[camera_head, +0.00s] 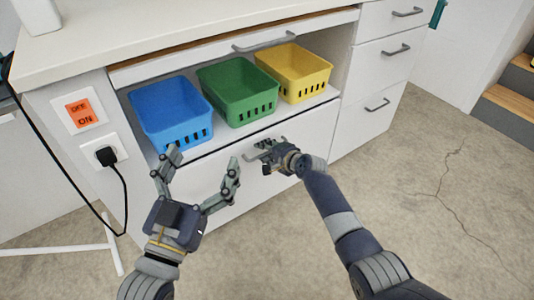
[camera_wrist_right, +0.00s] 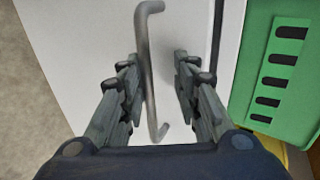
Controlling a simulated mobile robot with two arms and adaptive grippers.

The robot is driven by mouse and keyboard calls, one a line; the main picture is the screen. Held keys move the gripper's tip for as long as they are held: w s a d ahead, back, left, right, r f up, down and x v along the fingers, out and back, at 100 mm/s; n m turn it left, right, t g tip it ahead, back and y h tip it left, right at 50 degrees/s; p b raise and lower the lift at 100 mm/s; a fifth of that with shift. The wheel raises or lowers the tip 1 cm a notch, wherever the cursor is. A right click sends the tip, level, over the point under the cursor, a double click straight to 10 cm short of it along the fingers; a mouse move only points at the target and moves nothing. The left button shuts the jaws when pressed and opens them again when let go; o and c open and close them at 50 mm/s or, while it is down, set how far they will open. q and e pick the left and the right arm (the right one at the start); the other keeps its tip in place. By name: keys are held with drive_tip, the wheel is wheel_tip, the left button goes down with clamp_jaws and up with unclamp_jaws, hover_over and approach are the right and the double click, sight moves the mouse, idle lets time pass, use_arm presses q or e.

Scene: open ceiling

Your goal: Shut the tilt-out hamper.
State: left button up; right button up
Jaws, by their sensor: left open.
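The white lower front panel (camera_head: 262,195) of the cabinet, with a metal bar handle (camera_wrist_right: 150,70), appears to be the tilt-out hamper front. A dark gap runs along its top edge under the basket shelf; how far it leans out is hard to tell. My right gripper (camera_head: 268,150) is at this handle. In the right wrist view, its two fingers (camera_wrist_right: 158,85) are apart, with the handle between them and space on the right side. My left gripper (camera_head: 203,160) is open and empty, in front of the panel's left part.
Blue (camera_head: 170,110), green (camera_head: 237,90) and yellow (camera_head: 294,72) baskets stand on the shelf above the panel. A drawer column (camera_head: 375,70) is at the right. A switch (camera_head: 80,112) and a plugged-in cord (camera_head: 106,155) are at the left. The concrete floor (camera_head: 440,190) at right is clear.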

drive_tip(key=shift+s+f, duration=0.15)
drive_tip(key=shift+f, duration=0.05)
drive_tip(key=shift+d, duration=0.1)
drive_tip(key=v, duration=1.2)
idle(0.7)
